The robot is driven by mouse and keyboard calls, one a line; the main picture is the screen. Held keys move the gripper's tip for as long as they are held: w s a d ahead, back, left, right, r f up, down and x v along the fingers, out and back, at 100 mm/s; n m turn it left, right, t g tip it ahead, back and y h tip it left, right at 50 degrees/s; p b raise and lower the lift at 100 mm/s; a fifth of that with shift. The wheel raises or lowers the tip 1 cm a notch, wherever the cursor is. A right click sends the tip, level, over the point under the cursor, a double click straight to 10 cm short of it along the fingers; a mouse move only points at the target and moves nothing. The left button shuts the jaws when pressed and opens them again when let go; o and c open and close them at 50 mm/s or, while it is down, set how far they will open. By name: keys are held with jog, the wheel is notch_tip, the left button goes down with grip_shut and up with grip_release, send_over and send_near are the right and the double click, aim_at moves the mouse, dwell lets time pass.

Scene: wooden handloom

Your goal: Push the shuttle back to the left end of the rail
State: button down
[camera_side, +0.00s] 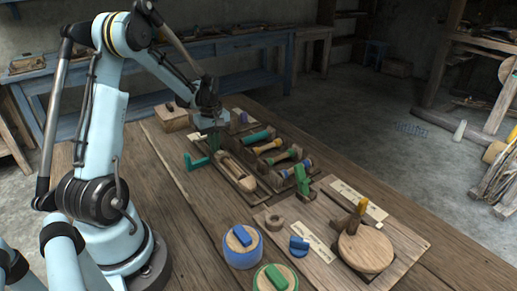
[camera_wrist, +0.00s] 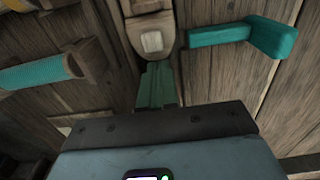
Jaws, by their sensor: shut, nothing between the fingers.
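The shuttle (camera_side: 236,172) is a pale wooden boat shape lying in a long wooden rail (camera_side: 246,185) on the bench. In the wrist view the near end of the shuttle (camera_wrist: 152,18) shows, with a whitish block (camera_wrist: 152,41) on it. My gripper (camera_side: 214,146) points down at the far end of the rail. In the wrist view its green fingers (camera_wrist: 157,72) are together and empty, just at the shuttle's end. I cannot tell whether they touch it. The shuttle's other end is cut off in the wrist view.
A teal L-shaped handle (camera_side: 196,162) stands close beside the rail and also shows in the wrist view (camera_wrist: 262,36). A rack of coloured spools (camera_side: 270,147) lies along the other side. A green upright part (camera_side: 302,180) is near the rail's near end. Bare bench (camera_side: 185,205) lies in front.

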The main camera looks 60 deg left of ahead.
aim_at(220, 151)
jog(key=shift+d, duration=1.7)
jog(key=shift+a, duration=0.7)
jog(key=shift+r, duration=3.5)
jog(key=shift+d, duration=0.1)
jog(key=s+d+r+m+t, duration=0.1)
jog(key=d+r+m+t, duration=0.2)
jog(key=d+m, duration=0.6)
jog(key=s+d+r+m+t, duration=0.2)
jog(key=d+m, duration=0.7)
jog(key=d, duration=0.6)
jog(key=shift+s+d+r+t, duration=0.35)
jog(key=shift+r+t, duration=0.15)
jog(key=shift+t, duration=0.6)
jog(key=c, duration=1.8)
grip_release()
jog(key=shift+c, duration=0.2)
